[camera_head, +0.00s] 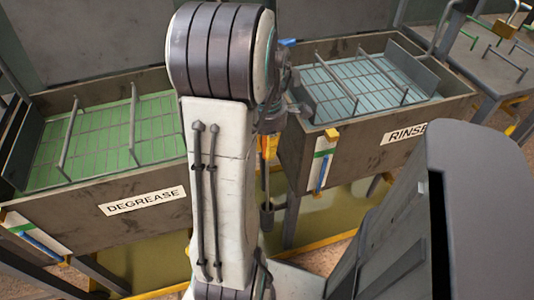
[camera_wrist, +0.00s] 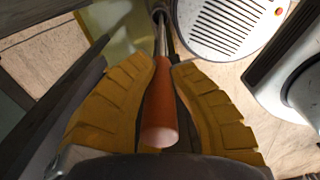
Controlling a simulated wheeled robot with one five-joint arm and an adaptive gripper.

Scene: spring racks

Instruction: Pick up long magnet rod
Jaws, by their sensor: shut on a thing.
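The long magnet rod has an orange handle (camera_wrist: 160,110) and a thin metal shaft (camera_wrist: 160,38). My gripper (camera_wrist: 162,68) is shut on the handle, with a yellow ribbed pad against each side. In the wrist view the shaft points away from the camera. In the head view the rod's shaft (camera_head: 266,185) hangs roughly upright below my gripper, with a dark, wider lower end. It is in front of the gap between the two tanks. My arm hides part of the gripper in the head view.
The DEGREASE tank (camera_head: 90,205) with green contents is at left. The RINSE tank (camera_head: 350,160) with pale blue contents is at right, close beside the rod. Both have bars across the top. A bench (camera_head: 495,70) with racks stands at far right. Yellow-edged floor lies below.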

